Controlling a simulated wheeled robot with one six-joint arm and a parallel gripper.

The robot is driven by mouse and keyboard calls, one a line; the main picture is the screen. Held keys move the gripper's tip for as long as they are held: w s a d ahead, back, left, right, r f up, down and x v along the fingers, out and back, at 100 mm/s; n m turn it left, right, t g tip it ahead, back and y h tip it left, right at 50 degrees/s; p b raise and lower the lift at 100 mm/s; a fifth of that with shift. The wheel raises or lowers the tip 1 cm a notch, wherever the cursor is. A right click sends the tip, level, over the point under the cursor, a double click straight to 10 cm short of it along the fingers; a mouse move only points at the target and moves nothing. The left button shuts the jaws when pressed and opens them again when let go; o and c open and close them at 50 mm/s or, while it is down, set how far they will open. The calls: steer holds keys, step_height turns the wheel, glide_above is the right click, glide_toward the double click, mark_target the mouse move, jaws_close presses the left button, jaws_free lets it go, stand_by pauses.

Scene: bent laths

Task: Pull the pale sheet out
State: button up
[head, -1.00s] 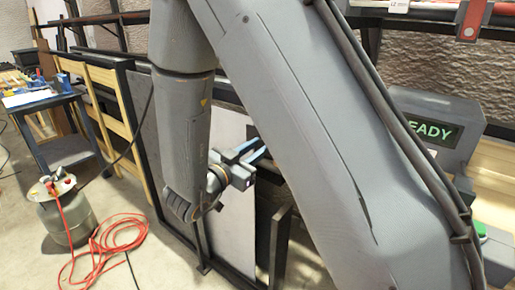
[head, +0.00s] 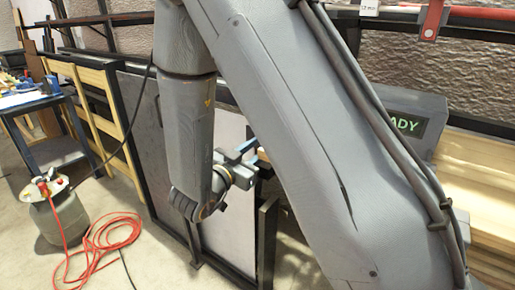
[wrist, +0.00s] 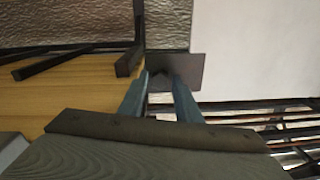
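The pale sheet (head: 229,232) stands upright in a dark rack, partly hidden behind my arm in the head view. In the wrist view a large pale surface, apparently this sheet (wrist: 255,50), fills the upper right, beside the fingers rather than between them. My gripper (head: 255,147) is in front of the sheet's right part, pointing right and away. In the wrist view its two blue fingers (wrist: 162,80) are apart, with no held thing visible. A small dark plate (wrist: 190,68) shows beyond the fingertips; whether they touch it cannot be told.
The dark rack (head: 266,232) has an upright post right of the sheet. A grey sheet (head: 138,118) and wooden frames stand to the left. Timber (head: 475,190) and a display (head: 405,122) are right.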

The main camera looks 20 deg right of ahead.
steer(key=shift+o, duration=0.6)
steer(key=shift+a, duration=0.1)
steer(key=v, duration=0.7)
steer(key=shift+s+a, duration=0.25)
